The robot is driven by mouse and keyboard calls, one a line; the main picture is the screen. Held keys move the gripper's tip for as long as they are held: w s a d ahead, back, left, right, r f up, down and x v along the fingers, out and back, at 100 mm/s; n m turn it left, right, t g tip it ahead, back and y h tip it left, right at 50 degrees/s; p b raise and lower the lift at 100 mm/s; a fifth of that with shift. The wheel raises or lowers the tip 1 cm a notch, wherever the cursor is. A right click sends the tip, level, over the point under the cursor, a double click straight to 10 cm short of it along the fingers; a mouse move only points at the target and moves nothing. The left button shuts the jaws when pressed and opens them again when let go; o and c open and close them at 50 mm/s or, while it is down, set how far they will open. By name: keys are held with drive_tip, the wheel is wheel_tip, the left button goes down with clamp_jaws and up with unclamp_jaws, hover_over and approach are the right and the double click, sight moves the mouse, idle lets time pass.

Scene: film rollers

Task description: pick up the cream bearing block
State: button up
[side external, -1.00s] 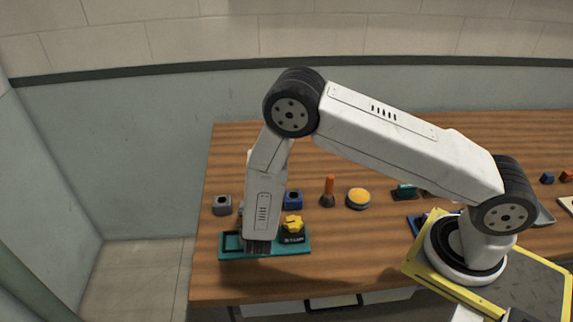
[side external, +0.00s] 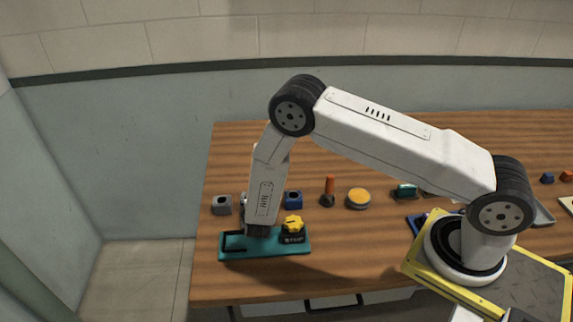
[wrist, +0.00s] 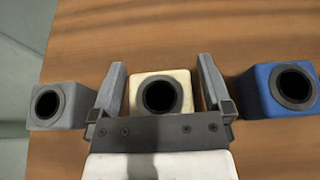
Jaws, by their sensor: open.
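The cream bearing block (wrist: 160,77) shows in the middle of the wrist view, a cube with a dark round bore and a grey ring. My gripper (wrist: 160,68) is open, with one finger on each side of the block and a gap visible at both sides. I cannot tell how far above the block the fingertips are. In the side external view my gripper (side external: 258,228) hangs low near the teal base, and my arm hides most of the cream block behind it.
A grey bearing block (wrist: 60,106) sits to the left and a blue bearing block (wrist: 262,88) to the right. In front is a teal base (side external: 267,251) with a yellow knob (side external: 293,222). A yellow-topped disc (side external: 358,197) and an orange-handled tool (side external: 329,186) stand to the right.

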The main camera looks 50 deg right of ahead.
drive_tip(key=shift+c, duration=0.2)
idle(0.3)
clamp_jaws()
drive_tip(key=shift+w+r, duration=0.1)
drive_tip(key=shift+r, duration=0.05)
drive_tip(key=shift+r, duration=1.05)
drive_tip(key=s+r, duration=1)
drive_tip(key=s, duration=0.4)
drive_tip(key=shift+r, duration=0.35)
